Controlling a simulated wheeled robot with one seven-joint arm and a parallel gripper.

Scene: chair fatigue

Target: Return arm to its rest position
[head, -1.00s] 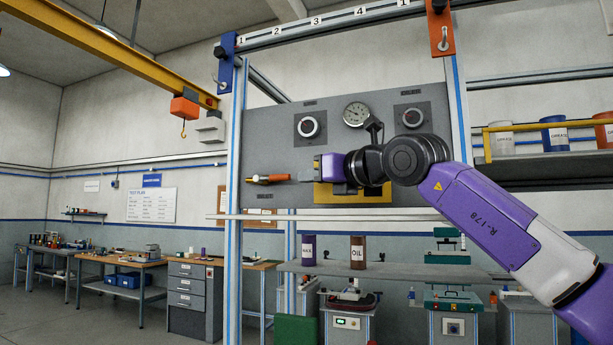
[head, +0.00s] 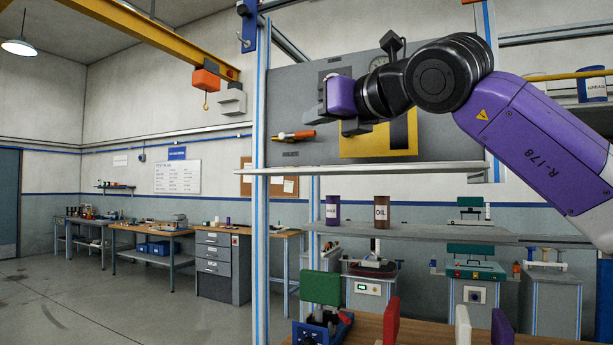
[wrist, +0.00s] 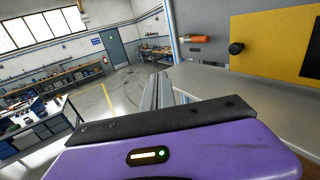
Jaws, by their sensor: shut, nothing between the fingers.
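My gripper (wrist: 162,90) shows in the wrist view as narrow grey fingers together beyond the dark bar and purple hand, with nothing held. In the head view the purple hand (head: 341,97) is raised in front of the grey panel (head: 287,105), above the white shelf edge. Its fingertips are hard to make out there. My purple arm comes in from the right, bent at a black joint, and hides part of the panel and a gauge. An orange-red handle (head: 296,135) sticks out of the panel, below and left of the hand, apart from it.
A white shelf (head: 385,168) runs below the hand. Frame posts (head: 261,200) stand at left. WAX (head: 333,209) and OIL (head: 381,212) containers stand on a lower shelf. Several coloured pads and a blue clamp (head: 318,328) are on the near bench. Floor at left is clear.

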